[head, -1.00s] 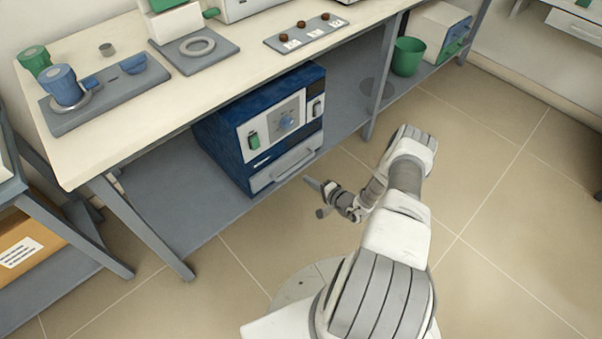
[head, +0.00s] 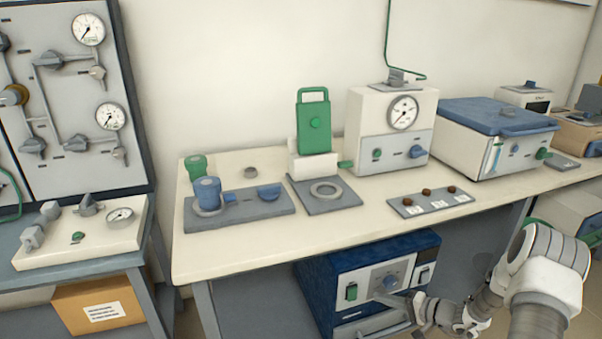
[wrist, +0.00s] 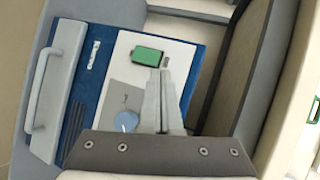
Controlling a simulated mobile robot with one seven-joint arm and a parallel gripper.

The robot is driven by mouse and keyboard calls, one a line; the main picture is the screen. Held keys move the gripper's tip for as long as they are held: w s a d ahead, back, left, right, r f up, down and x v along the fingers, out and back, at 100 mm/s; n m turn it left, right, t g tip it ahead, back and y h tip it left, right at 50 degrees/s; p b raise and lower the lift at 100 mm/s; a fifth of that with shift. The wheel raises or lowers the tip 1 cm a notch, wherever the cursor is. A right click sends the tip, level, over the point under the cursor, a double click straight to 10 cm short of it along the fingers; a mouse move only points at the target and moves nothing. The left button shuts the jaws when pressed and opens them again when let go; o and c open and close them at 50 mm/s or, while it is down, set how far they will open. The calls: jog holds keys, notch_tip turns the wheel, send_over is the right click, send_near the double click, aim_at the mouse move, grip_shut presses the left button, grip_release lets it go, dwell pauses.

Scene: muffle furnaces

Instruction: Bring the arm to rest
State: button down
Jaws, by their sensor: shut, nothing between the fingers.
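My arm (head: 545,265) reaches in from the lower right of the head view. My gripper (head: 392,298) points left, in front of the blue furnace (head: 318,283) on the shelf under the bench. In the wrist view, my gripper (wrist: 160,78) has its two fingers together with nothing between them. They overlap the furnace's white control panel (wrist: 115,85), next to a green switch (wrist: 146,55) and a blue knob (wrist: 127,121). I cannot tell whether the fingertips touch the panel. The furnace's drawer handle (wrist: 42,90) is at the left of the wrist view.
The bench (head: 240,245) carries a green-handled unit (head: 314,122), a gauge box (head: 390,130), a blue-lidded box (head: 495,125) and a blue cup (head: 207,192). A gauge panel (head: 70,90) and a cardboard box (head: 100,305) are at left.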

jog(key=s+a+r+n+g+h, duration=0.1)
jog(key=s+a+r+n+g, duration=0.3)
jog(key=r, duration=0.7)
jog(key=s+a+r+n+g+h, duration=0.1)
jog(key=s+a+r+n+g, duration=0.15)
jog(key=s+a+r, duration=0.7)
jog(key=s+d+r+n+t+h, duration=0.1)
jog(key=s+d+r+t+h, duration=0.25)
jog(key=s+r+h, duration=0.9)
jog(key=s+r+y+p, duration=0.2)
jog(key=r+p, duration=0.8)
jog(key=r, duration=0.1)
jog(key=s+r+y+p, duration=0.2)
jog(key=s+r+p, duration=0.1)
jog(key=r+p, duration=0.7)
notch_tip(320, 180, up, 3)
jog(key=shift+s+d+f+p, duration=0.2)
jog(key=shift+d+p, duration=0.2)
jog(key=shift+d, duration=0.05)
jog(key=shift+d, duration=0.15)
